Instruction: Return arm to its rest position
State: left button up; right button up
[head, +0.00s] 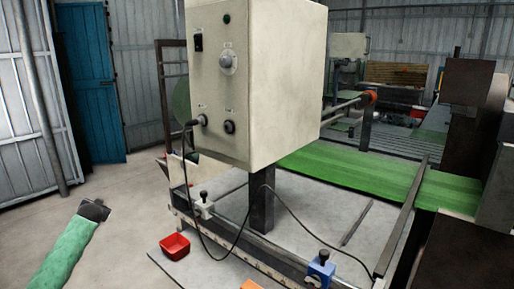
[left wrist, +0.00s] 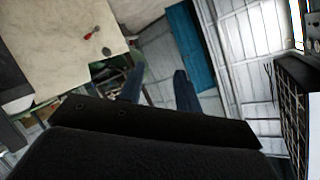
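My left gripper (left wrist: 158,84) shows in the left wrist view, with two dark bluish fingers standing apart beyond its black body. I see nothing between the fingers, so it is open and empty. Beyond them are a blue door and pale corrugated wall panels. My right gripper is in neither view.
In the head view, a beige control box (head: 290,85) on a post stands close in front. A green strip (head: 345,173) lies on the machine behind it. A red bin (head: 175,246) and long green item (head: 65,255) are low left. Floor shows left.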

pick_arm(q)
jog(key=s+d+f+g+h, duration=0.1)
jog(key=s+d+f+g, duration=0.1)
jog(key=s+d+f, duration=0.95)
jog(key=s+d+f+m+g+h, duration=0.15)
jog(key=s+d+f, duration=0.3)
jog(key=f, duration=1.45)
jog(key=s+d+f+g+h, duration=0.2)
jog(key=s+d+f, duration=0.65)
jog(key=f, duration=0.75)
jog(key=s+d+f+g+h, duration=0.1)
jog(key=s+d+f, duration=0.6)
jog(key=s, duration=0.7)
jog(key=s+d+f+g, duration=0.2)
jog(key=s+d+f, duration=0.5)
jog(key=s+d, duration=0.4)
jog(key=s+d+f+g+h, duration=0.1)
jog(key=s+d+f, duration=0.7)
jog(key=s, duration=0.9)
jog(key=shift+d+n+g+h, duration=0.35)
jog(key=shift+d+n, duration=0.1)
jog(key=shift+d, duration=0.1)
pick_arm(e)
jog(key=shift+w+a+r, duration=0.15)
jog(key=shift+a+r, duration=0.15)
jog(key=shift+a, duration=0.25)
